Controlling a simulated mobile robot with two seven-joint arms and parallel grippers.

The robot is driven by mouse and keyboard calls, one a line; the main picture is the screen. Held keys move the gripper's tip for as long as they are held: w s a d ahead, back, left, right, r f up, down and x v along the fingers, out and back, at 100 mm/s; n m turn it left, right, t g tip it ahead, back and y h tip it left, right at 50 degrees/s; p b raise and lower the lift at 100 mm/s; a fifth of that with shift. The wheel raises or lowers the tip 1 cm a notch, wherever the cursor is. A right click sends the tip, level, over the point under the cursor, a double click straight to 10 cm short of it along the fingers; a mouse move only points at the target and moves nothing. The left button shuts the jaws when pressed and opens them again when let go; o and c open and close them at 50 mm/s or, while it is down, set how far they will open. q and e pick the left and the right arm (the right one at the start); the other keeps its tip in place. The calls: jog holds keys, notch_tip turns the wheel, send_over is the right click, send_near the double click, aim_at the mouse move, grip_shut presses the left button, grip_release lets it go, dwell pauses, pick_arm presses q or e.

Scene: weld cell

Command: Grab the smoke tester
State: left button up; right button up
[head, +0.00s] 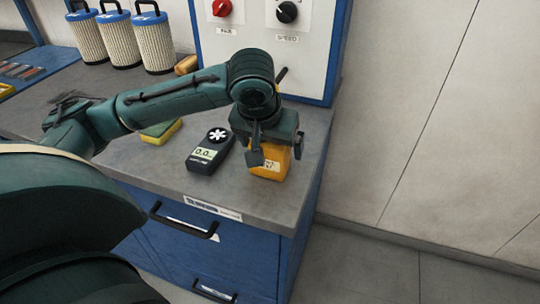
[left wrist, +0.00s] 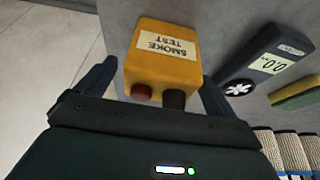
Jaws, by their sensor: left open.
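The smoke tester is a yellow-orange box (head: 270,163) near the right end of the grey bench top. In the left wrist view the smoke tester (left wrist: 163,62) shows its "SMOKE TEST" label, a red button and a dark knob at its near end. My left gripper (head: 265,153) is above and around it, hiding its upper part in the head view. In the left wrist view the fingers of my left gripper (left wrist: 155,84) are open, one on each side of the box. I cannot tell whether they touch it. My right gripper is not in view.
A dark meter (head: 210,151) with a fan wheel lies left of the smoke tester. A yellow-green sponge (head: 161,131) lies farther left. A control panel (head: 262,30) with red and black knobs stands behind. Several white pleated filters (head: 120,40) stand at the back left.

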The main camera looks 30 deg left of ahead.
pick_arm(q)
jog(key=shift+x, duration=0.95)
jog(key=shift+c, duration=0.2)
jog(key=shift+r, duration=0.15)
jog(key=c, duration=1.4)
